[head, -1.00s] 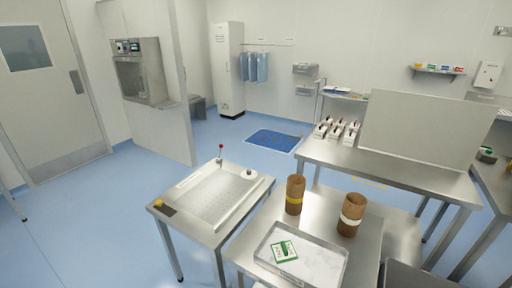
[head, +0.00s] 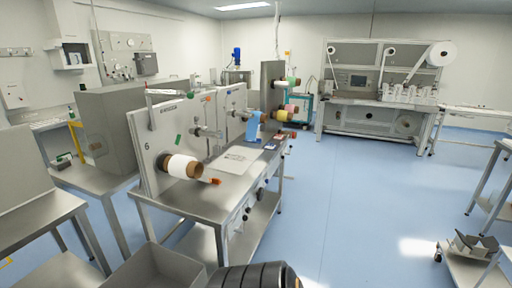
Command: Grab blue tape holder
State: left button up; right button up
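A blue object (head: 254,127) that looks like the blue tape holder stands at the far part of the steel machine table, right of the upright grey panels. It is small in the head view and its exact shape is hard to make out. No gripper shows in the head view, so I cannot see where either is relative to it.
The steel machine table (head: 190,208) carries a white roll on a brown core (head: 183,166). A low cart (head: 472,256) stands at the right. The blue floor (head: 365,200) between is clear.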

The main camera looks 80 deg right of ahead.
aim_at(269, 146)
jog(key=z, duration=2.9)
jog(key=i+l+u, duration=0.1)
jog(key=u, duration=0.4)
jog(key=i+l+u, duration=0.2)
jog(key=u, duration=0.25)
jog(key=i+l+u, duration=0.1)
jog(key=l, duration=0.25)
jog(key=i+l+u, duration=0.1)
jog(key=i+l, duration=0.35)
jog(key=l, duration=0.3)
jog(key=i+l+u, duration=0.15)
jog(key=l, duration=0.2)
jog(key=i+l+u, duration=0.1)
jog(key=l, duration=0.3)
jog(key=i+l+u, duration=0.1)
jog(key=l, duration=0.3)
jog(key=i+l+u, duration=0.1)
jog(key=i+l, duration=0.15)
jog(key=l, duration=0.2)
